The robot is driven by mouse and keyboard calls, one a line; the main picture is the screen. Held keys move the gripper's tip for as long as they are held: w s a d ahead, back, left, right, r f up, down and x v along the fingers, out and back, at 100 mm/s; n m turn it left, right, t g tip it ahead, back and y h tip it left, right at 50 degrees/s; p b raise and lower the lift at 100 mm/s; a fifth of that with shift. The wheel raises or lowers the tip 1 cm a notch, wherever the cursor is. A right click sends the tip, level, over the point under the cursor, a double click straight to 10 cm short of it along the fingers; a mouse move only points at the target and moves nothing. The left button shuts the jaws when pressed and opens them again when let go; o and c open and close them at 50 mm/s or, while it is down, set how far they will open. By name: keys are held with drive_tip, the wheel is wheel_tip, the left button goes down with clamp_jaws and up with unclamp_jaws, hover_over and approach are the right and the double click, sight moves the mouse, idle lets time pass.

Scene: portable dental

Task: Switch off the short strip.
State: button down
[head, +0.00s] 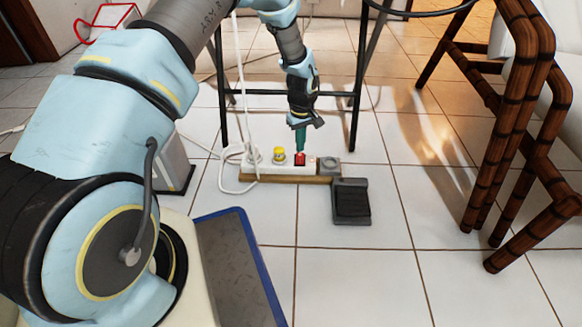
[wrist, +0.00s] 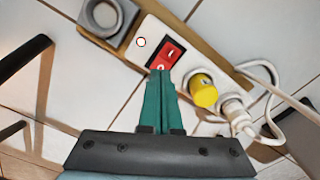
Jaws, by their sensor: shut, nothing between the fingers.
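The short power strip (head: 271,168) is white and lies on a wooden board on the tiled floor; it also shows in the wrist view (wrist: 211,66). Its red rocker switch (wrist: 166,53) is near one end, beside a small round light. A yellow plug (wrist: 203,90) and a white plug (wrist: 234,112) sit in its sockets. My gripper (head: 300,148) points down at the switch with its green fingers together and empty. In the wrist view the fingertips (wrist: 161,73) overlap the switch's near end; I cannot tell whether they touch it.
A grey socket block (head: 329,167) sits at the board's right end, with a black pedal (head: 351,201) in front. A dark metal frame (head: 357,75) stands around the strip. A white cord (head: 232,172) loops at left. A bamboo chair (head: 515,120) stands at right. Front floor is clear.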

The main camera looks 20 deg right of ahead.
drive_tip(key=shift+f+b, duration=0.35)
drive_tip(key=shift+f, duration=0.6)
idle(0.7)
wheel_tip(320, 180, up, 7)
drive_tip(key=p, duration=0.6)
idle(0.3)
idle(0.5)
